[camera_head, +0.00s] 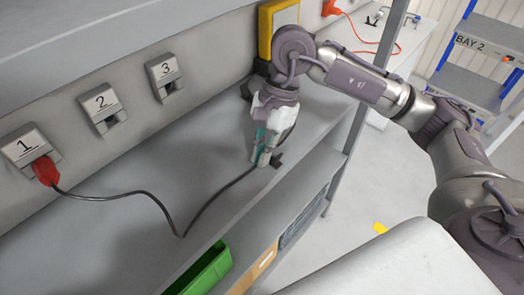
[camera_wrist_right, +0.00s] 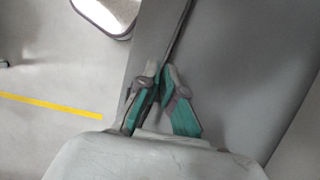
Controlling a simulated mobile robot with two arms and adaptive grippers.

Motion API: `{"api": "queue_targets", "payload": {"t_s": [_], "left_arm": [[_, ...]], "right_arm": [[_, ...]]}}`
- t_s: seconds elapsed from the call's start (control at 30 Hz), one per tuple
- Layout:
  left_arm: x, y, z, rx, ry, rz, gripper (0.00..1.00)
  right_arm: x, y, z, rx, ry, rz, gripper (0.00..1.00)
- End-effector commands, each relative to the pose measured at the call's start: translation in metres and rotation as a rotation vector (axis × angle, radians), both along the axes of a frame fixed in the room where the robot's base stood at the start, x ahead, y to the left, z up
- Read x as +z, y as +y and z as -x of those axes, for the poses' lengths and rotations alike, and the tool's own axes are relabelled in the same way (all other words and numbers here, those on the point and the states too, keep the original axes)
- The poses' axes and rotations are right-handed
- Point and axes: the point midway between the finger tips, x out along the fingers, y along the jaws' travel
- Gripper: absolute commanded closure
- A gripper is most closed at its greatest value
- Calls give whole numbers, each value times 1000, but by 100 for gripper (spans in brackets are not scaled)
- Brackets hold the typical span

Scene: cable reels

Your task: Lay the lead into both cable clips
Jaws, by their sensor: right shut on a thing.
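The dark lead (camera_head: 135,193) runs from a red plug (camera_head: 45,170) seated in socket 1 (camera_head: 25,146). It sags to a sharp bend near the shelf's front edge, then rises to my right gripper (camera_head: 264,160). That gripper points down over the shelf edge and is shut on the lead. In the right wrist view the lead (camera_wrist_right: 180,30) leaves the closed fingertips (camera_wrist_right: 162,82) away from the camera. A small black piece (camera_head: 277,161) shows beside the fingers; I cannot tell whether it is a clip or part of the lead. I cannot make out the clips clearly. My left gripper is out of view.
Socket 2 (camera_head: 103,106) and socket 3 (camera_head: 166,76) are on the back panel. The grey shelf (camera_head: 110,240) is otherwise mostly bare. A green bin (camera_head: 207,268) and a cardboard box (camera_head: 258,266) sit below. A shelf post (camera_head: 349,135) stands right of my gripper.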

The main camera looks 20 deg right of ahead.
Motion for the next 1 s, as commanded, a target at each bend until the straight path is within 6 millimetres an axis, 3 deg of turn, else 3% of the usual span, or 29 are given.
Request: {"api": "queue_targets", "payload": {"t_s": [0.13,0.33,0.57,0.73,1.0], "left_arm": [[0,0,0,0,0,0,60],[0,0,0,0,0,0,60],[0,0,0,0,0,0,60],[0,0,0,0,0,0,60],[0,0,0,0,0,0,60]], "right_arm": [[0,0,0,0,0,0,100],[0,0,0,0,0,0,65],[0,0,0,0,0,0,63],[0,0,0,0,0,0,35],[0,0,0,0,0,0,34]]}}
